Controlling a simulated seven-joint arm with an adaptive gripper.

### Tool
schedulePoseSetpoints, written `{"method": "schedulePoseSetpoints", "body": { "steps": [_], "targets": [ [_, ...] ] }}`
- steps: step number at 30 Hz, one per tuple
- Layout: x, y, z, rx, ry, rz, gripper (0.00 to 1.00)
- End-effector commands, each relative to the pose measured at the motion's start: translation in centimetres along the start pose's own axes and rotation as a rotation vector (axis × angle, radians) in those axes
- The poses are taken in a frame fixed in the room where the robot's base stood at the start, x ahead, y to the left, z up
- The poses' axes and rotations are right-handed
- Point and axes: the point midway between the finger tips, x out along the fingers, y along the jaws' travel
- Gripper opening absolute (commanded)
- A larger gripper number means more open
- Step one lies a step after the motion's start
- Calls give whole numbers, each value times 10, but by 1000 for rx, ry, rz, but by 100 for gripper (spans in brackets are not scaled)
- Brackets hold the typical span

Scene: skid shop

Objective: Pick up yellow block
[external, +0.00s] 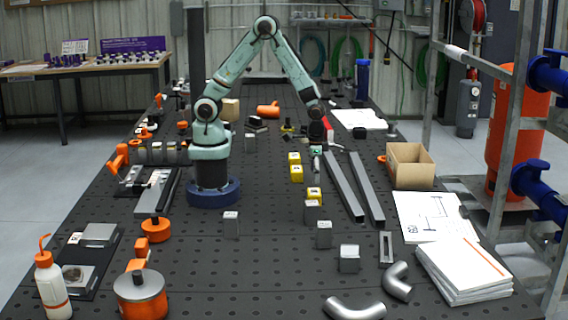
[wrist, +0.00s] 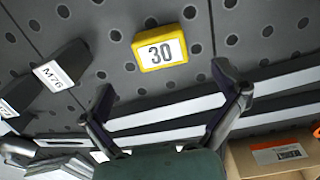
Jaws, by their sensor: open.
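A yellow block (wrist: 160,47) with a white label reading "30" lies on the dark perforated table in the wrist view, ahead of my gripper (wrist: 168,90). The fingers are spread apart with nothing between them, and the block is beyond the fingertips. I cannot tell which is "30". My gripper (external: 317,148) hangs just right of the back one; its fingers are small there.
Two long grey bars (external: 343,186) lie right of the yellow blocks, near an open cardboard box (external: 410,183). Grey blocks (external: 324,234) stand in front; one labelled "M76" (wrist: 60,68) shows in the wrist view. Orange parts and fixtures line the left side.

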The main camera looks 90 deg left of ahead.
Motion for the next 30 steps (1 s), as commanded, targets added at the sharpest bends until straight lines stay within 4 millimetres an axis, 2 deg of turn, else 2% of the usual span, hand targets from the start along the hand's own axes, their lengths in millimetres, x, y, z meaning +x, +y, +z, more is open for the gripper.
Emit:
{"method": "schedulePoseSetpoints", "body": {
  "steps": [9, 13, 20, 23, 27, 30],
  "targets": [
    [48, 0, 1, 0, -2, -1, 96],
    [56, 0, 0, -1, 1, -1, 96],
    [56, 0, 0, -1, 2, -1, 96],
    [56, 0, 0, -1, 2, -1, 68],
    [56, 0, 0, -1, 2, -1, 24],
    [56, 0, 0, 0, 2, 0, 24]
  ]
}}
